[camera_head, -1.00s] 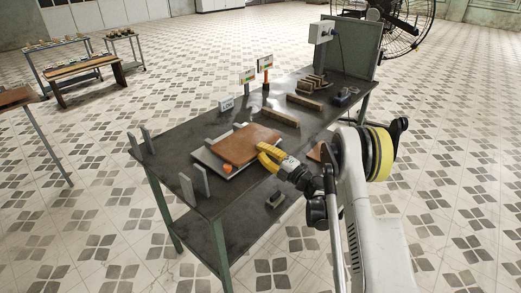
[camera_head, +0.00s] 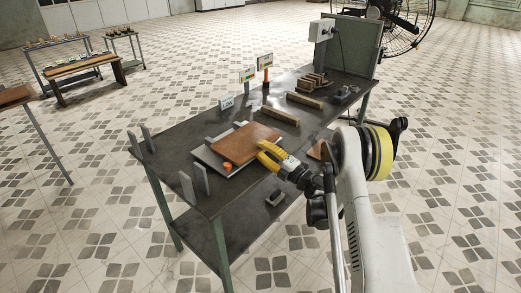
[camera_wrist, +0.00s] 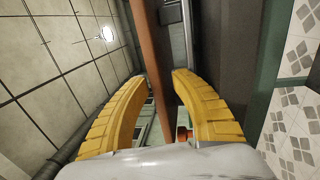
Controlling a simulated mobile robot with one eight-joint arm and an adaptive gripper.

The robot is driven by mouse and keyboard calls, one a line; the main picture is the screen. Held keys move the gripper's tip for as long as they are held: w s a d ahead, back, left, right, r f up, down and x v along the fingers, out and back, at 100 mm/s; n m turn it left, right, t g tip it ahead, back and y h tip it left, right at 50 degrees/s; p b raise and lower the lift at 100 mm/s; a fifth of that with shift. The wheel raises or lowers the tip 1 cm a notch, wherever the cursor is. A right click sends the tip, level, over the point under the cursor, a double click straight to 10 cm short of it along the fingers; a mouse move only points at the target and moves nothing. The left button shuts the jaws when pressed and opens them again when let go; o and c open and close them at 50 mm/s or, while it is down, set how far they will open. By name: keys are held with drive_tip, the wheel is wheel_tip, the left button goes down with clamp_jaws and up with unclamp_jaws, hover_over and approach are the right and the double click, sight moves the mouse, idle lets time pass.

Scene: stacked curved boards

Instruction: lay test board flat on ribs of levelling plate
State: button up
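The test board (camera_head: 243,142) is a flat brown sheet, lying over the grey levelling plate (camera_head: 207,158) on the bench in the head view. The plate's left side and front corner show; its ribs are hidden or too small to make out. An orange round piece (camera_head: 227,165) sits by the plate's front corner.
Grey upright posts stand at the bench's left end. Two wooden strips (camera_head: 279,115) (camera_head: 304,100), a stack of curved boards (camera_head: 312,82) and small signs (camera_head: 248,76) are farther back. The dark bench top (camera_head: 185,135) is bare left of the plate.

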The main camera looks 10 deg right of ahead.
drive_tip(key=shift+v, duration=2.9)
drive_tip(key=o, duration=0.6)
drive_tip(key=w+d+r+m+t+h, duration=0.1)
drive_tip(key=d+r+m+t+h, duration=0.2)
drive_tip(key=r, duration=0.9)
drive_tip(key=r+m+t+h, duration=0.1)
drive_tip(key=r+m+h, duration=0.3)
drive_tip(key=r, duration=0.8)
drive_tip(key=s+d+r+m+h, duration=0.4)
drive_tip(key=s+r+m+h, duration=0.15)
drive_tip(key=m, duration=0.35)
drive_tip(key=s+a+f+m+g, duration=0.3)
drive_tip(key=s+f+g, duration=0.1)
drive_tip(key=s, duration=0.7)
drive_tip(key=s+a+f+m+g, duration=0.3)
drive_tip(key=s+f, duration=0.3)
drive_tip(key=s, duration=0.5)
drive_tip(key=s+a+f+m+g, duration=0.3)
drive_tip(key=s+f+g, duration=0.3)
drive_tip(key=s, duration=0.4)
drive_tip(key=shift+s+a+y, duration=0.35)
drive_tip(key=shift+s+a, duration=0.05)
drive_tip(key=shift+a, duration=0.4)
